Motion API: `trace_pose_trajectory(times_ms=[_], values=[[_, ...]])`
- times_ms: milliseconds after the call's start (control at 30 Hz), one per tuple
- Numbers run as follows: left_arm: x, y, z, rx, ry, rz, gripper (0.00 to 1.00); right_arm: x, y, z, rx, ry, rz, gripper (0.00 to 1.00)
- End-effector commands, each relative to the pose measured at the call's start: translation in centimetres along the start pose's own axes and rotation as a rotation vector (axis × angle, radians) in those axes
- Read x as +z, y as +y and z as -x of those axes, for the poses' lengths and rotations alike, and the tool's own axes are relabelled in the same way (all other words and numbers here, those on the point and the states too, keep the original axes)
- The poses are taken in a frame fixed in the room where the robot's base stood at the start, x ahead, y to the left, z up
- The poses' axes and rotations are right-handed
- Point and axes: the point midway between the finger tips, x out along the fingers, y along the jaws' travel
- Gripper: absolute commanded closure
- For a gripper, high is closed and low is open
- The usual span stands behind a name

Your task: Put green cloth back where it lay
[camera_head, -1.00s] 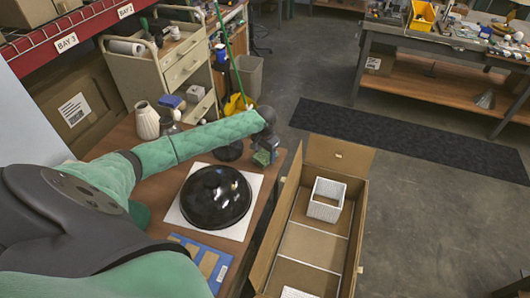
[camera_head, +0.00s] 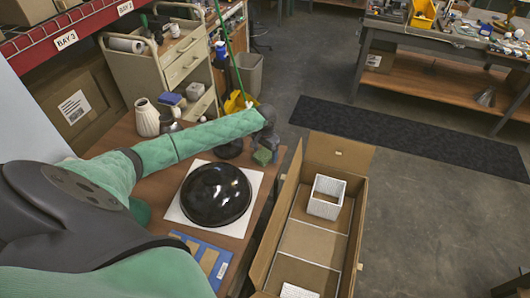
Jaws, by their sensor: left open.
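A small green thing that looks like the green cloth (camera_head: 262,157) lies at the far right edge of the brown table, folded or bunched. My left arm reaches across from the left, and my left gripper (camera_head: 267,145) is right above and beside the cloth. The gripper is open. Its fingers are small and dark here, and whether they touch the cloth is hard to tell. My right gripper is not in view.
A glossy black dome (camera_head: 216,194) sits on a white sheet (camera_head: 250,208) on the table. A blue panel (camera_head: 205,257) lies nearer. A dark round thing (camera_head: 229,149) stands beside the cloth. An open cardboard box (camera_head: 357,228) holding a white basket (camera_head: 326,196) stands right of the table.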

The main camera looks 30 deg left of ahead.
Motion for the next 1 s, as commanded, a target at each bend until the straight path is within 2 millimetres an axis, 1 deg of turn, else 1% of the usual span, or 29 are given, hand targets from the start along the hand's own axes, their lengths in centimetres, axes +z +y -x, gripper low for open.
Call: trace_pose_trajectory(times_ms=[67,200,400,600,700,800,1000], values=[[-0.1,-0.1,0.7,-0.001,0.002,0.0,0.15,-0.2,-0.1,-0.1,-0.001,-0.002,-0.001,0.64],[0.0,-0.1,2.8,-0.001,0.002,-0.001,0.15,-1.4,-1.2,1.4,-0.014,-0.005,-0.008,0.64],[-0.1,-0.1,6.8,-0.001,0.003,0.0,0.15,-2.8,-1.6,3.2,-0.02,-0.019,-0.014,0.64],[-0.1,0.0,10.0,0.0,0.002,0.0,0.15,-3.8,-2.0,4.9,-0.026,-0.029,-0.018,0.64],[-0.1,-0.1,11.0,-0.001,0.002,0.001,0.15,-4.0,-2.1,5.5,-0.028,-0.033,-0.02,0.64],[0.0,0.0,11.6,0.0,0.0,0.0,0.15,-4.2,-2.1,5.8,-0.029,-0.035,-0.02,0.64],[0.0,0.0,11.9,0.001,0.0,0.0,0.15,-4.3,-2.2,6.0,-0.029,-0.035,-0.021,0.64]])
